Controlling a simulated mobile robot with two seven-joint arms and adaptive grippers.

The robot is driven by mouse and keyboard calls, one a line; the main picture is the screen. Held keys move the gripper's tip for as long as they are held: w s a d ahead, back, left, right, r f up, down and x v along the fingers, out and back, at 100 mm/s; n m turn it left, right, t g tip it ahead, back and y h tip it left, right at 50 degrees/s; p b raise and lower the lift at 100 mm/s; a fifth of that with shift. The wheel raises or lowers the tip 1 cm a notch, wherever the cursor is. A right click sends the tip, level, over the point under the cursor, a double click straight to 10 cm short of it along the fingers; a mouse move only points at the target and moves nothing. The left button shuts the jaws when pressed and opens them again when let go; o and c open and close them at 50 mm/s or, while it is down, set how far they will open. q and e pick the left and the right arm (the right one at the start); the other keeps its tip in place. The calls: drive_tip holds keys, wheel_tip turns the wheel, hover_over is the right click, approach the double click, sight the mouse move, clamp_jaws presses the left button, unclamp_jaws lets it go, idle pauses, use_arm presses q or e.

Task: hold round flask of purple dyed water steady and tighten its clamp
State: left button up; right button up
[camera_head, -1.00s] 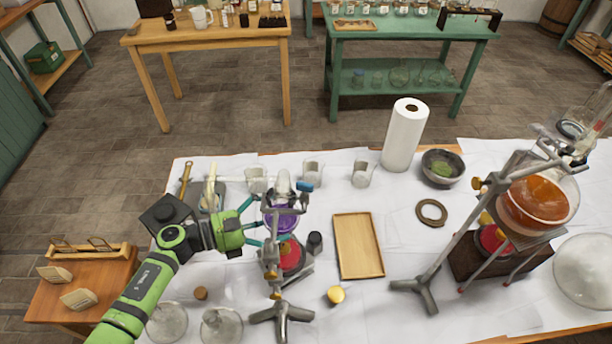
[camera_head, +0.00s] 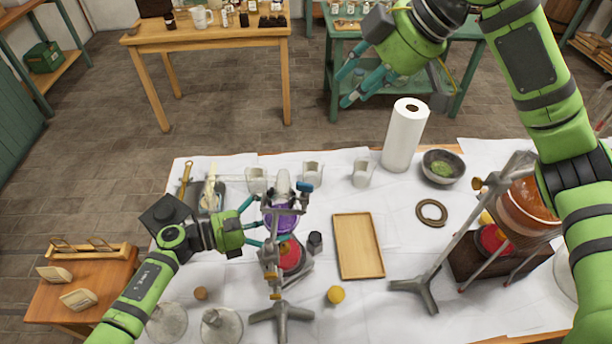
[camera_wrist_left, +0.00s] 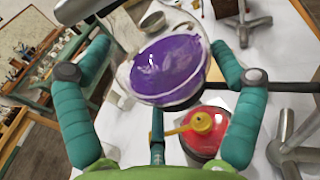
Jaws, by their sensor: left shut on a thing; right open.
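The round flask of purple dyed water (camera_head: 281,219) is at the left of the white-covered table, on a stand above a red-topped burner (camera_head: 289,254). It also shows large in the left wrist view (camera_wrist_left: 170,68), its purple liquid tilted in that picture. My left gripper (camera_head: 262,230) is shut on the flask, with a finger on each side of it. The clamp (camera_head: 303,187) with a blue knob is by the flask's neck, on the metal stand (camera_head: 272,265). My right gripper (camera_head: 350,88) is open and empty, high in front of the green bench.
A wooden tray (camera_head: 358,246) and a yellow ball-like thing (camera_head: 336,294) lie right of the stand. A paper towel roll (camera_head: 404,135) stands behind. A second stand (camera_head: 430,285) with an orange flask (camera_head: 522,208) is at the right, partly behind my right arm.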

drive_tip(key=n+g+h, duration=0.1)
drive_tip(key=g+h, duration=0.1)
approach(305, 187)
drive_tip(key=x, duration=0.6)
drive_tip(key=w+x, duration=0.1)
drive_tip(key=x, duration=0.2)
drive_tip(key=shift+r, duration=0.15)
clamp_jaws()
